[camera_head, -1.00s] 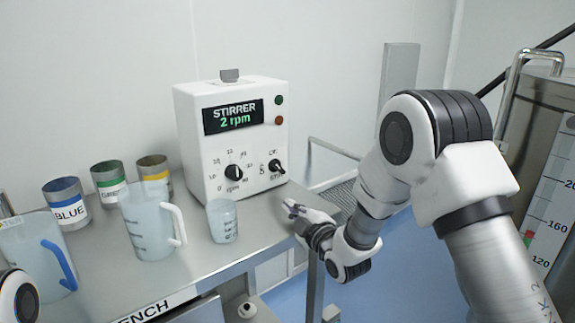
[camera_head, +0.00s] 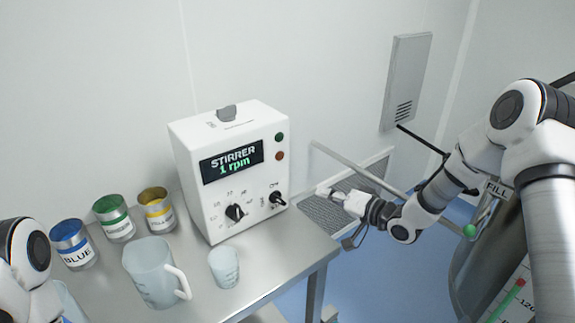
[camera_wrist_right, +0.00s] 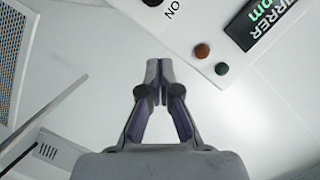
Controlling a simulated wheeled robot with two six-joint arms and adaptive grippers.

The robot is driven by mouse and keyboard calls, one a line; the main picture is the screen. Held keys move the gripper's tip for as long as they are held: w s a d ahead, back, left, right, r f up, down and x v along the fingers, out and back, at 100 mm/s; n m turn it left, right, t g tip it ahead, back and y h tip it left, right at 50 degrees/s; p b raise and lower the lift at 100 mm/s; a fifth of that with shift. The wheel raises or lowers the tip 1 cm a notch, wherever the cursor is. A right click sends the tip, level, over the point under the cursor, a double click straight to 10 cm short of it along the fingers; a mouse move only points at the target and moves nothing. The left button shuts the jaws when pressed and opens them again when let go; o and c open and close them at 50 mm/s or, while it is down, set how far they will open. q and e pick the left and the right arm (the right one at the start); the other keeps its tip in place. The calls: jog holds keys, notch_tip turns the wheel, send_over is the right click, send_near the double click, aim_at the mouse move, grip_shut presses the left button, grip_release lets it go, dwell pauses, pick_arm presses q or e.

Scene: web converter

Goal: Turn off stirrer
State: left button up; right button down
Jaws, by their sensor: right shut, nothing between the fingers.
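The stirrer (camera_head: 200,190) is a white box on the steel bench, its display (camera_head: 231,162) reading "STIRRER 1 rpm". On its front are a round rpm knob (camera_head: 235,212) at the left and a smaller on/off switch (camera_head: 277,198) at the right. A green button (camera_head: 279,137) and a red one (camera_head: 279,156) sit beside the display. My right gripper (camera_head: 325,192) is shut and empty, right of the switch and apart from it. In the right wrist view its closed fingertips (camera_wrist_right: 159,66) point toward the stirrer's panel edge. My left gripper is not visible; only my left arm shows.
A small beaker (camera_head: 224,267) and a larger jug (camera_head: 153,272) stand in front of the stirrer. Blue, green and yellow labelled cans (camera_head: 115,219) stand left. A rail (camera_head: 345,160) and grille (camera_head: 350,200) are at right. A steel tank (camera_head: 480,265) stands far right.

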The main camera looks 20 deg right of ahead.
aim_at(274, 190)
jog(key=x, duration=0.3)
jog(key=p+x, duration=0.1)
jog(key=x, duration=0.2)
jog(key=p+x, duration=0.1)
jog(key=x, duration=0.2)
jog(key=shift+s+a+r, duration=0.1)
jog(key=shift+a+r, duration=0.1)
jog(key=shift+r, duration=0.15)
jog(key=a+f+p, duration=0.1)
jog(key=a+f, duration=0.1)
jog(key=shift+a+p, duration=0.4)
jog(key=shift+s+a+f, duration=0.2)
jog(key=shift+a+f, duration=0.1)
jog(key=shift+f, duration=0.05)
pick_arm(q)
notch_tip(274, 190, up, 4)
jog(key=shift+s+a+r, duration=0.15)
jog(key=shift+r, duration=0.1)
pick_arm(e)
jog(key=shift+w+f, duration=0.1)
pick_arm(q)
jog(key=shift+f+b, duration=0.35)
pick_arm(e)
jog(key=shift+a+n, duration=0.15)
jog(key=shift+n, duration=0.55)
